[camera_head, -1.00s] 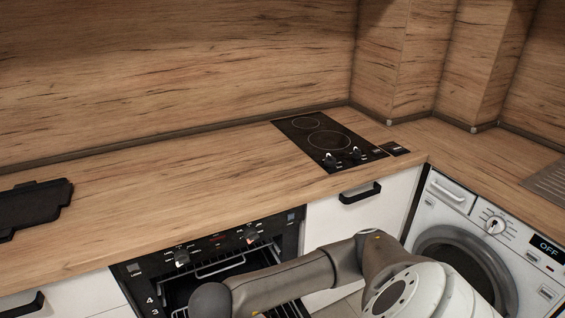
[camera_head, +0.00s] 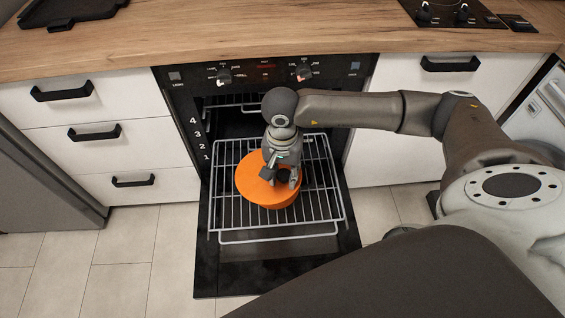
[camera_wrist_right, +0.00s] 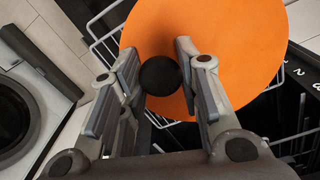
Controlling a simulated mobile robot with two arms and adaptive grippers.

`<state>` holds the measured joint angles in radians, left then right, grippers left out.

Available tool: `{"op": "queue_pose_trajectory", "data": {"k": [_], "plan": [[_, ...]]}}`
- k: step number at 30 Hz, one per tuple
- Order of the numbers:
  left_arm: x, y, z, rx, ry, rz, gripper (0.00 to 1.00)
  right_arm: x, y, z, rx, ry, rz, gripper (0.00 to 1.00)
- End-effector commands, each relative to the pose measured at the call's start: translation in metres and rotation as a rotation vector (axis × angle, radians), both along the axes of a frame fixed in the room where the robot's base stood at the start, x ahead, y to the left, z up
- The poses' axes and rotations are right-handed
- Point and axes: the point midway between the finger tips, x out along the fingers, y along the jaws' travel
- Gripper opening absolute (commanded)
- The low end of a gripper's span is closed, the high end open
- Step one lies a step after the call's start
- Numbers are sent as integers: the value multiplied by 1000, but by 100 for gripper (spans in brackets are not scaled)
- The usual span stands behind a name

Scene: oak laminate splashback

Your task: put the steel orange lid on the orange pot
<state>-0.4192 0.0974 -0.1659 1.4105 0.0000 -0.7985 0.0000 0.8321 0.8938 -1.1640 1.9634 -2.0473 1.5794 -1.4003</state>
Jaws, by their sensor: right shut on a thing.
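The orange lid (camera_head: 250,172) is a flat round disc with a black ball knob (camera_wrist_right: 160,76). It sits at the top of the orange pot (camera_head: 268,203), whose side wall shows just below it; I cannot tell whether the lid is seated or slightly above. The pot stands on the wire rack over the open oven door. My right gripper (camera_head: 281,178) reaches down from above and is shut on the lid's knob. In the right wrist view the lid (camera_wrist_right: 228,35) fills the upper middle, with a finger on each side of the knob, and hides the pot. My left gripper is not in view.
The wire oven rack (camera_head: 235,217) is pulled out above the lowered oven door (camera_head: 220,275). The wooden counter (camera_head: 250,45) overhangs behind, with a black tray (camera_head: 70,10) and a hob (camera_head: 465,12). White drawers (camera_head: 60,115) flank the oven at left; the tiled floor is clear.

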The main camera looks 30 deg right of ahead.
Motion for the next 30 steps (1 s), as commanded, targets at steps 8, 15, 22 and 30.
{"op": "queue_pose_trajectory", "data": {"k": [8, 15, 22, 30], "plan": [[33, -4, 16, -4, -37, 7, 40, 33, -17, -38, 3, -16, -291, 2], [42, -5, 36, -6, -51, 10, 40, 47, -25, -47, 11, -22, -443, 2], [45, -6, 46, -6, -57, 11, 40, 50, -26, -49, 12, -22, -476, 2], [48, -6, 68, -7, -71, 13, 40, 50, -26, -61, 12, -21, -474, 2]]}}
